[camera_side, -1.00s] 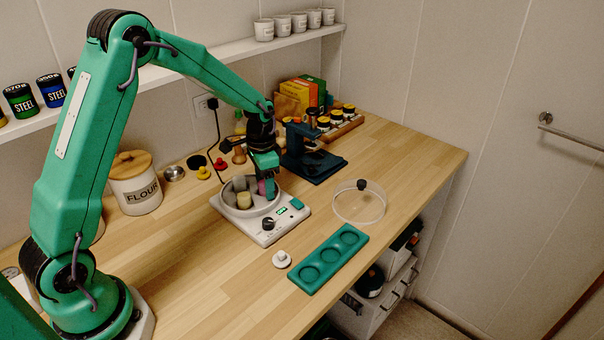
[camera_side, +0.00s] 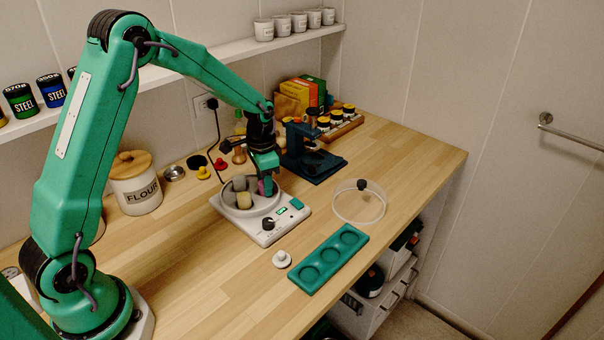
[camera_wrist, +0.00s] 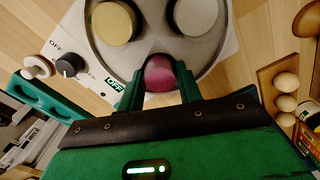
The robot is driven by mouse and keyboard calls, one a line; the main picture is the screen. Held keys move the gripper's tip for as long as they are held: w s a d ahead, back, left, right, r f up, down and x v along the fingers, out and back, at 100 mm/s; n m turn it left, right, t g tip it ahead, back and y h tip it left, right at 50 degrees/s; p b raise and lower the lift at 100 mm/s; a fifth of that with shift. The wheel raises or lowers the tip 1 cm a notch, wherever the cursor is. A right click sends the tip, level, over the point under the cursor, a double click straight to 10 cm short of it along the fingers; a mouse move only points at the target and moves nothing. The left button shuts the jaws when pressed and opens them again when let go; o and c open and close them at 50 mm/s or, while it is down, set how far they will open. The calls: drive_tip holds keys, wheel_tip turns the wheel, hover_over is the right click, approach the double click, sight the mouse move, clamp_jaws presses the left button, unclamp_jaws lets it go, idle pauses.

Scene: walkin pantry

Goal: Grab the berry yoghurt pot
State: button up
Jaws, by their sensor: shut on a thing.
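The berry yoghurt pot (camera_wrist: 160,74) is pinkish-purple and sits between my fingers in the wrist view. It shows as a small pink patch (camera_side: 261,188) in the side view, partly hidden by the jaws. My gripper (camera_side: 267,186) is shut on it, at the right part of the round bowl of the white appliance (camera_side: 263,236). My gripper also fills the lower wrist view (camera_wrist: 161,85). A cream pot (camera_side: 244,200) and a grey pot (camera_side: 239,183) stand beside it in the bowl. I cannot tell whether the berry pot touches the bowl floor.
A clear lid with a dark knob (camera_side: 359,202) lies to the right. A dark blue stand (camera_side: 314,166) is close behind my gripper. A flour jar (camera_side: 136,184) stands left.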

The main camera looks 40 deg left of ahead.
drive_tip(key=shift+r, duration=0.1)
drive_tip(key=shift+r, duration=0.8)
wheel_tip(320, 180, up, 2)
drive_tip(key=shift+r, duration=0.2)
drive_tip(key=s+d+r, duration=0.4)
drive_tip(key=d+r, duration=0.2)
drive_tip(key=d, duration=0.4)
drive_tip(key=shift+s+d+r, duration=0.3)
drive_tip(key=shift+d+r, duration=0.1)
drive_tip(key=shift+d, duration=0.1)
